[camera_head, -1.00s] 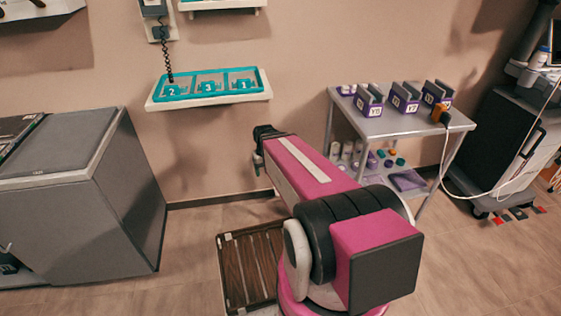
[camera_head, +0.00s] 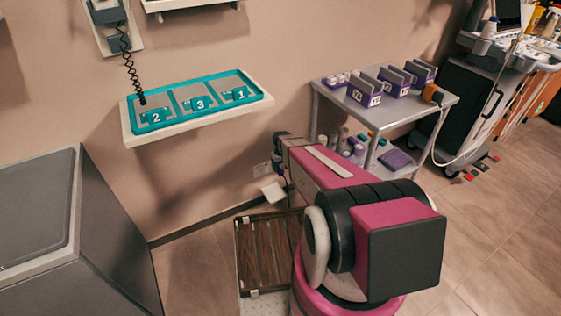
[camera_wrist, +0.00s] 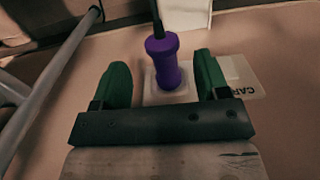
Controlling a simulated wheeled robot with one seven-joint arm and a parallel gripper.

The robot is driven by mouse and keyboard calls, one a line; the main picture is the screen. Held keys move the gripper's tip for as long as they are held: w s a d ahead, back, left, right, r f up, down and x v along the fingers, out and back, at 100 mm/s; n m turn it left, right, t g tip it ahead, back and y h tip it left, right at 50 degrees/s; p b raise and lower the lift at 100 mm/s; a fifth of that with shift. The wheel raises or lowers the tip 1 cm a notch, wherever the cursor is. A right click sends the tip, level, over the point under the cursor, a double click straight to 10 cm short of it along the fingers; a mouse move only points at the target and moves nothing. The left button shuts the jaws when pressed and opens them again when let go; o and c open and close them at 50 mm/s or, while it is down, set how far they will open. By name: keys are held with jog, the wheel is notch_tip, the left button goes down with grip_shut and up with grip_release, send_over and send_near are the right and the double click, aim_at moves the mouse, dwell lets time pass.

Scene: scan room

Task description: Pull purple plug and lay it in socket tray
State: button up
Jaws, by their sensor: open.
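The purple plug (camera_wrist: 163,62) shows in the wrist view with a dark cord at one end. Its other end is at a pale wall plate (camera_wrist: 182,93), and it looks seated there. My gripper (camera_wrist: 160,80) is open, with one green finger on each side of the plug and visible gaps between. A white tray-like piece (camera_wrist: 185,15), likely the socket tray, is at the top of that view. It seems to be the small white piece (camera_head: 273,191) low on the wall in the head view. There, my arm hides most of the gripper and plug.
A metal cart (camera_head: 385,119) with purple bins stands right of my arm. A teal three-compartment tray (camera_head: 200,102) is on a wall shelf above. A grey cabinet (camera_head: 110,235) stands left. A wooden slatted crate (camera_head: 268,250) is on the floor. In the wrist view, a grey tube (camera_wrist: 55,70) runs along the left.

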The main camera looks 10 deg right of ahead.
aim_at(281, 170)
jog(key=shift+f, duration=2.25)
jog(key=shift+a, duration=0.1)
jog(key=c, duration=1)
jog(key=shift+s+d, duration=0.25)
jog(key=shift+s, duration=0.55)
jog(key=shift+s+d, duration=0.3)
jog(key=shift+s, duration=0.5)
jog(key=shift+s+d, duration=0.25)
jog(key=shift+s, duration=0.55)
